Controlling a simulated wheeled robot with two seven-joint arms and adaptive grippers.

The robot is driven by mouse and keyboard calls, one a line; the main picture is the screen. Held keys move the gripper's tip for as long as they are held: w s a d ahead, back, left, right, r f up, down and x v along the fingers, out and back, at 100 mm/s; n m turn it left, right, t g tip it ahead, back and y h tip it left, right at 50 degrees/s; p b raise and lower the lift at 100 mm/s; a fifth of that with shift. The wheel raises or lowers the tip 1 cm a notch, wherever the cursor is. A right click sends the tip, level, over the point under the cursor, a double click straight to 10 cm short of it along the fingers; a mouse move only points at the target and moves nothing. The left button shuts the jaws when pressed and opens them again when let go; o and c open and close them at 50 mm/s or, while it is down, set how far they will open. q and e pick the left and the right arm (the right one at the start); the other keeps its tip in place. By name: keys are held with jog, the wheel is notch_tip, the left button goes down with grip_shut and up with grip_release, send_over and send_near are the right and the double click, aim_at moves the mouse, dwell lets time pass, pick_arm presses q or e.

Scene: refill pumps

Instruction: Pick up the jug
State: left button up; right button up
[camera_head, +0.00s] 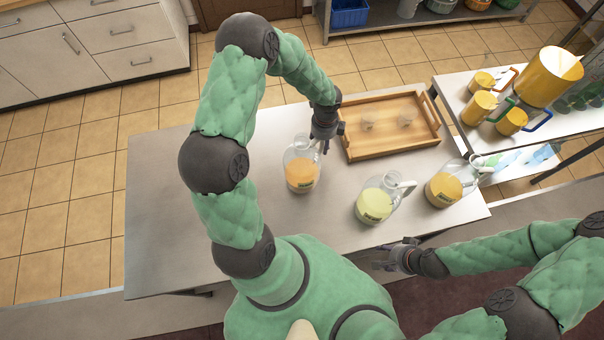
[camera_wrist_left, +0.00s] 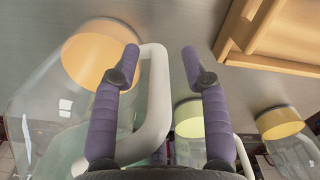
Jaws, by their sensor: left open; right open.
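Three clear jugs with white handles stand on the grey table. The left jug (camera_head: 302,172) holds orange liquid, the middle jug (camera_head: 376,204) pale yellow liquid, and the right jug (camera_head: 444,190) amber liquid. My left gripper (camera_head: 322,145) is open at the handle side of the left jug. In the left wrist view, that jug's white handle (camera_wrist_left: 157,100) shows between the open purple fingers (camera_wrist_left: 164,52), nearer the left one. I cannot tell whether they touch. My right gripper (camera_head: 385,258) is open and empty by the table's front edge, apart from the jugs.
A wooden tray (camera_head: 436,146) with two small clear glasses lies behind the jugs. A side table at right holds yellow mugs (camera_head: 480,106) and a large yellow container (camera_head: 548,76). The left part of the table (camera_head: 160,210) is clear.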

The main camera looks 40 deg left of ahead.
pick_arm(q)
grip_shut()
jog(key=shift+r, duration=0.1)
jog(key=shift+r, duration=0.1)
